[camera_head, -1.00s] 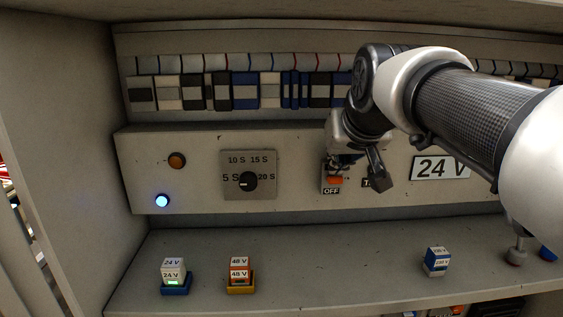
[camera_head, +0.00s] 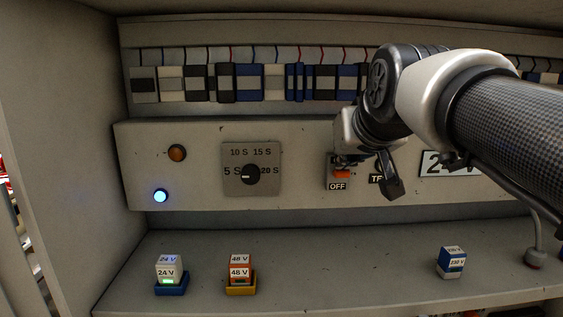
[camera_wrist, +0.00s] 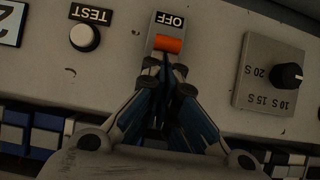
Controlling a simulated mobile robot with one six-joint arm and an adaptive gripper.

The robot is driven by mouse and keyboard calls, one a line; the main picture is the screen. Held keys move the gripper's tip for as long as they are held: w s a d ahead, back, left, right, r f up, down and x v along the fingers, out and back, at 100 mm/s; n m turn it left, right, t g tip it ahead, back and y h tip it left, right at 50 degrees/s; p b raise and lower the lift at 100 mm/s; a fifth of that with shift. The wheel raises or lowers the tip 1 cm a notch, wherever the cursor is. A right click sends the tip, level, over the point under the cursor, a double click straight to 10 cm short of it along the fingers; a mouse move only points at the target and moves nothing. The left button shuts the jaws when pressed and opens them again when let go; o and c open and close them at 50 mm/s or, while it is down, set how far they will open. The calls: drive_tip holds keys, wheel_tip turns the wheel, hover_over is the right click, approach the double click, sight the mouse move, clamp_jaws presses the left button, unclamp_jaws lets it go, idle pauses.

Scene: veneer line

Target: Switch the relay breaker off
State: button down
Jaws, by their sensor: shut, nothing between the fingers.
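The relay breaker is a grey plate with an orange toggle (camera_head: 341,174) and an "OFF" label (camera_head: 337,186) at its lower end, on the sloped panel right of the dial. In the wrist view the orange toggle (camera_wrist: 168,44) lies just beyond my fingertips, with the "OFF" label (camera_wrist: 170,20) past it. My gripper (camera_wrist: 166,66) is shut and empty, its tips at or very close to the toggle's edge; I cannot tell whether they touch. In the head view my wrist hides the upper part of the breaker.
A timer dial (camera_head: 250,174) sits left of the breaker. A white "TEST" button (camera_wrist: 84,37) is beside it. An amber lamp (camera_head: 177,153) is dark and a blue lamp (camera_head: 160,196) glows. Relay blocks (camera_head: 168,272) stand on the shelf below, whose middle is clear.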

drive_tip(key=t+b, duration=0.1)
drive_tip(key=b, duration=0.2)
drive_tip(key=s+f+t+b, duration=0.1)
drive_tip(key=b, duration=0.3)
drive_tip(key=t+b, duration=0.1)
drive_tip(key=b, duration=0.3)
drive_tip(key=shift+s+f+t, duration=0.25)
drive_tip(key=shift+f+t, duration=0.05)
drive_tip(key=shift+t, duration=0.1)
